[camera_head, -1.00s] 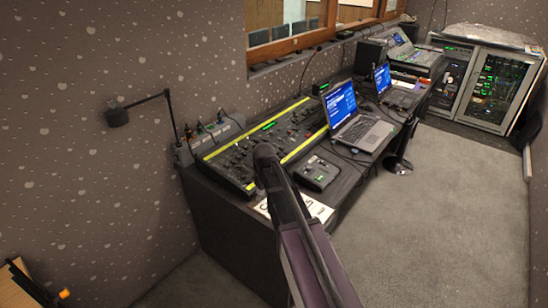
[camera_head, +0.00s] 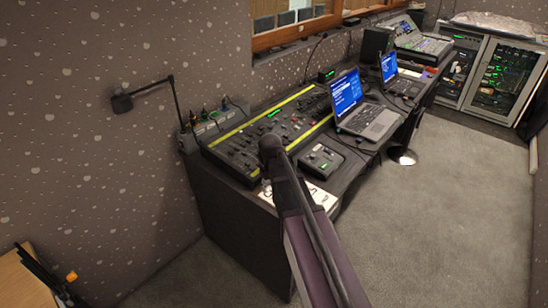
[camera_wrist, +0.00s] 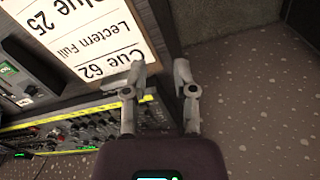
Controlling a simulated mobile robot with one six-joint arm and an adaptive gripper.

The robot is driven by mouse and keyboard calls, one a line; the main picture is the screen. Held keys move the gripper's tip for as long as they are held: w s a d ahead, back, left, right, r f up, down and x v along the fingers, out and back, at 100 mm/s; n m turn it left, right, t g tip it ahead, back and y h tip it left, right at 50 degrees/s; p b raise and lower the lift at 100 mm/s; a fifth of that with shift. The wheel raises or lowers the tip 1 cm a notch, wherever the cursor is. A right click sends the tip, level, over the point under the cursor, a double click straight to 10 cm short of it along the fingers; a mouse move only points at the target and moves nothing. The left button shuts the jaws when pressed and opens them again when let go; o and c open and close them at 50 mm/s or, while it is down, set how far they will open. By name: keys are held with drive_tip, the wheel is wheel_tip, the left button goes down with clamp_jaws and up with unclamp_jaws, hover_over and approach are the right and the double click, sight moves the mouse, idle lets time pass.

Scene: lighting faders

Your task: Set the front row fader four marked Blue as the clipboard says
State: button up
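The lighting desk (camera_head: 262,138), a dark panel with rows of small knobs or faders between two yellow-green strips, lies on the console table. Part of it shows at lower left in the wrist view (camera_wrist: 62,134). The fader marked Blue cannot be picked out. A white sheet (camera_wrist: 92,30), likely the clipboard's, reads upside down "Blue 25", "Lectern Full", "Cue 62"; it also lies at the table's front edge in the head view (camera_head: 322,197). My gripper (camera_wrist: 159,76) is open and empty, fingers apart near the sheet's edge. In the head view my arm hides the gripper.
A small black control box (camera_head: 320,160) sits between desk and laptop (camera_head: 365,118). A second laptop (camera_head: 400,80) stands farther back. A wall-side lamp arm (camera_head: 150,95) reaches over the left. Grey carpet (camera_head: 450,200) at right is open; a rack cabinet (camera_head: 502,78) stands at the back.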

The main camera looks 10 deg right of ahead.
drive_tip(key=s+m, duration=0.3)
drive_tip(key=s, duration=1.3)
drive_tip(key=shift+s+d+m+g, duration=0.15)
drive_tip(key=shift+m+g, duration=0.25)
drive_tip(key=shift+s, duration=0.15)
